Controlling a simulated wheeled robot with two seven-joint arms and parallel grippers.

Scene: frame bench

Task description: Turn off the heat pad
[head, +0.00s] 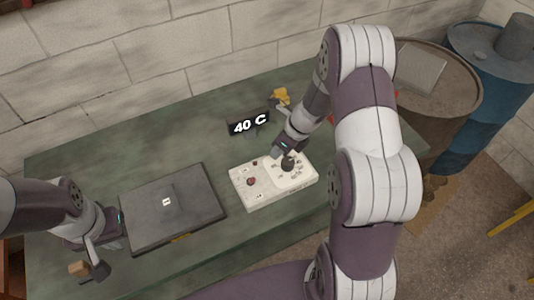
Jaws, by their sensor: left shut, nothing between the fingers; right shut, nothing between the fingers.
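A dark grey flat pad (200,228) lies on the green bench, left of centre, with a small white label on it. A white control box (262,200) lies to its right, with a dark red button (251,181) on its left part and a dark round knob (288,165) on its right part. A black display (249,125) behind the box reads "40 C". My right gripper (283,154) is shut and empty at the knob; whether it touches cannot be told. My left gripper (95,268) is shut and empty, left of the pad near the front edge.
The green bench (80,165) has free room behind the pad. A small yellow object (281,96) stands at the back of the bench. A brown barrel (455,90) and a blue barrel (495,65) stand to the right. A block wall rises behind.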

